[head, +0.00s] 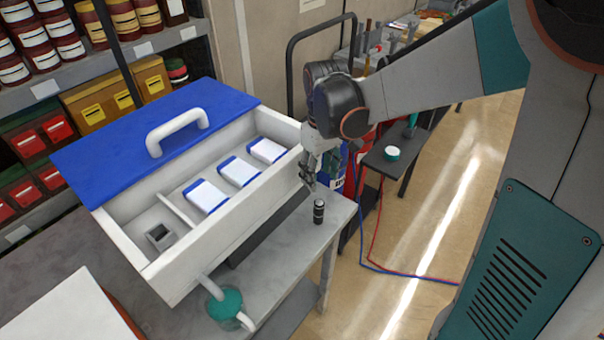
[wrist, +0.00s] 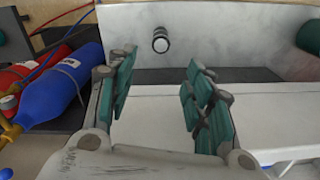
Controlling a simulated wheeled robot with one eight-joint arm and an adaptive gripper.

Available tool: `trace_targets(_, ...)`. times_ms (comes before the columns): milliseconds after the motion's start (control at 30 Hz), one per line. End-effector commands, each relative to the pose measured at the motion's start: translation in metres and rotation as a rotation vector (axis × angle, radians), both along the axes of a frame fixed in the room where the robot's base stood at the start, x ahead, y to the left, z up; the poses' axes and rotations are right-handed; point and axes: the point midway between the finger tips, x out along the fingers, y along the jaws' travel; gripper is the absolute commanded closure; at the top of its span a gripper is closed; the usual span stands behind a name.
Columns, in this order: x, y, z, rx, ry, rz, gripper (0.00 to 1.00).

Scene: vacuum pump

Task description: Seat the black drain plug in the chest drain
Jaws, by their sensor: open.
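The black drain plug (head: 319,212), with light bands, stands upright on the grey bench top beside the white chest. It also shows in the wrist view (wrist: 161,40), beyond my fingertips. My gripper (head: 309,182) is above the bench near the plug, not touching it. In the wrist view my gripper (wrist: 160,70) has its teal-padded fingers apart with nothing between them. The chest (head: 232,228) is open, its blue lid tilted back. A small square grey fitting (head: 160,236) sits in its near-left compartment; I cannot tell if that is the drain opening.
White packs with blue edges (head: 239,172) lie in the chest's larger compartment. A pipe leads from the chest to a jar with teal contents (head: 226,301). Blue (wrist: 60,85) and red cylinders stand beside the bench. Bare bench top (head: 285,235) surrounds the plug.

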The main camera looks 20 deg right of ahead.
Motion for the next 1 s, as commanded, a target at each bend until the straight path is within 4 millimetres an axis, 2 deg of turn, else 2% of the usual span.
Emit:
trace_targets(400,0.0,0.0,-0.07,0.0,0.001,0.001,0.53)
trace_targets(767,0.0,0.0,-0.093,0.0,0.001,0.0,0.53)
trace_targets(1000,0.0,0.0,-0.128,0.0,0.001,0.0,0.53)
